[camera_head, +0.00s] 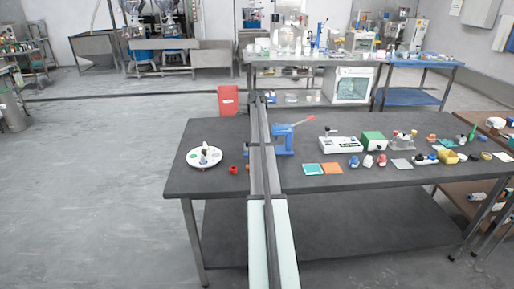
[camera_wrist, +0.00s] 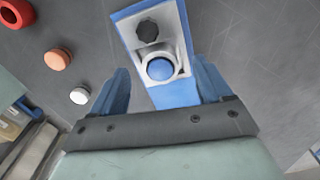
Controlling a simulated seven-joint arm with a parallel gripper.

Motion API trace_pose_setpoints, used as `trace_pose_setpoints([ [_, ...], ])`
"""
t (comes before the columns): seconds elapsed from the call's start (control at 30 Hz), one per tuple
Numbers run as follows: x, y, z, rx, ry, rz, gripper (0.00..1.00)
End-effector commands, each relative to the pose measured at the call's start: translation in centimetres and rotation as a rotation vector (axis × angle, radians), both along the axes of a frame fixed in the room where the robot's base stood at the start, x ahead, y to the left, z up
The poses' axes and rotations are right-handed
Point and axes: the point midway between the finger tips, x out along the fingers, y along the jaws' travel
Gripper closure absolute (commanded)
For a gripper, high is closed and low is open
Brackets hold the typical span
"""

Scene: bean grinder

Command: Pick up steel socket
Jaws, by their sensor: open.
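My gripper (camera_wrist: 160,68) shows in the wrist view with its two blue fingers spread apart. A blue block-like fixture (camera_wrist: 175,94) shows between the fingers; I cannot tell its depth from them. A silvery collar (camera_wrist: 143,68) on it surrounds a round blue piece, with a dark knob (camera_wrist: 147,31) above. I cannot tell whether this collar is the steel socket, and I cannot surely pick the socket out elsewhere. In the head view, a blue press-like device (camera_head: 283,141) with a red-tipped lever stands on the dark table (camera_head: 225,185), right of my arm.
A white round tray (camera_head: 204,157) and small red pieces (camera_head: 233,170) lie left of my arm. Red, orange and white round pieces (camera_wrist: 57,59) show left in the wrist view. A teal square (camera_head: 313,169), an orange square (camera_head: 332,168) and a green box (camera_head: 373,140) are to the right.

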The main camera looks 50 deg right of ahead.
Motion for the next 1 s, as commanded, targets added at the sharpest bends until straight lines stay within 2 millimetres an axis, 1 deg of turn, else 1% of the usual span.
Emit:
trace_pose_setpoints([
  [0.03, -0.08, 0.02, -0.72, 0.001, 0.001, 0.000, 0.22],
  [0.13, -0.06, 0.00, -1.43, 0.000, 0.000, 0.000, 0.22],
  [0.37, -0.05, -0.02, -1.54, -0.001, -0.001, 0.000, 0.22],
  [1.0, -0.04, -0.01, -1.53, 0.000, 0.000, 0.000, 0.83],
])
